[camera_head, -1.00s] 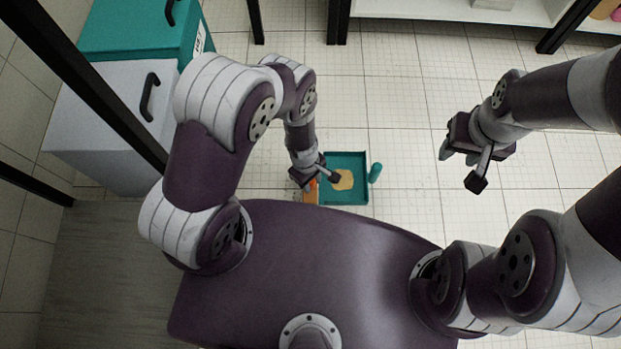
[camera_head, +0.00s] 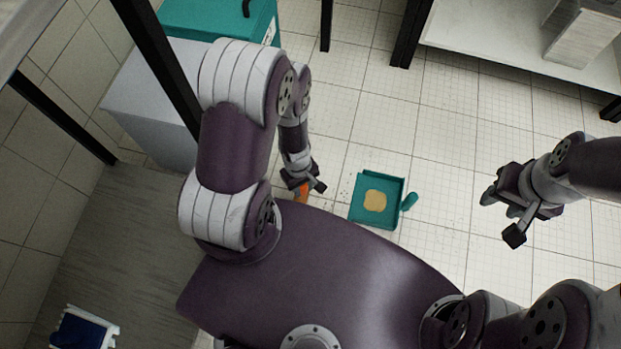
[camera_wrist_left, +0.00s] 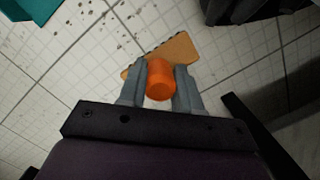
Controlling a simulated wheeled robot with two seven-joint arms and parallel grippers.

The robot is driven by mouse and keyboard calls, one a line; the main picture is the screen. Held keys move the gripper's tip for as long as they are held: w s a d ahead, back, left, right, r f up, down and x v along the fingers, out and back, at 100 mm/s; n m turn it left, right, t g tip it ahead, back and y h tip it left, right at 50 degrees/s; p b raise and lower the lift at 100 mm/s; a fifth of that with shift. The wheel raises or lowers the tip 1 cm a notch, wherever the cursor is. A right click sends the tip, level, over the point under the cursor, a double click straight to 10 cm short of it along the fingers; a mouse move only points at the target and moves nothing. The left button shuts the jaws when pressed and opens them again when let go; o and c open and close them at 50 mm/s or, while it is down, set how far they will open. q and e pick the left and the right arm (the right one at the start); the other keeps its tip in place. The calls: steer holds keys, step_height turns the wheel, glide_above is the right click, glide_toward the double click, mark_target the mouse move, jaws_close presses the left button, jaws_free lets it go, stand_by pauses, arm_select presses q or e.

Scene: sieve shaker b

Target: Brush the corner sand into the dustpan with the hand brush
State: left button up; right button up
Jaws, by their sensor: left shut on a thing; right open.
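The teal dustpan (camera_head: 390,222) lies on the tiled floor, with a pile of tan sand (camera_head: 375,201) inside it. Its handle points right. My left gripper (camera_head: 302,188) is left of the dustpan, apart from it, and shut on the orange handle of the hand brush (camera_head: 300,194). In the left wrist view the brush's orange handle end (camera_wrist_left: 160,80) sits between the fingers, with its tan head (camera_wrist_left: 176,52) beyond. Small dark specks (camera_wrist_left: 92,38) are scattered on the floor near the brush; a few show left of the dustpan. My right gripper (camera_head: 500,205) is open and empty, right of the dustpan.
A grey and teal cabinet (camera_head: 150,95) and black frame posts (camera_head: 160,65) stand at the left. A white shelf (camera_head: 490,40) is at the upper right. A blue and white item (camera_head: 82,330) is at the lower left. Floor between dustpan and right gripper is clear.

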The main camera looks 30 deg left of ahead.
arm_select(q)
steer(key=shift+f, duration=0.1)
steer(key=shift+f+b, duration=1.05)
steer(key=shift+f, duration=0.05)
steer(key=shift+d+r, duration=0.1)
steer(key=shift+w+d, duration=0.25)
steer(key=shift+d, duration=0.7)
steer(key=shift+w+d, duration=0.2)
steer(key=shift+d, duration=0.8)
steer(key=shift+w+d, duration=0.25)
steer(key=shift+d, duration=0.7)
steer(key=shift+w+d+b, duration=0.1)
steer(key=shift+w+d, duration=0.15)
steer(key=shift+d, duration=0.75)
steer(key=shift+w+d+b, duration=0.15)
steer(key=shift+w+d, duration=0.1)
steer(key=shift+d, duration=0.7)
steer(key=shift+w+d+b, duration=0.1)
steer(key=shift+w+d, duration=0.15)
steer(key=shift+d, duration=0.75)
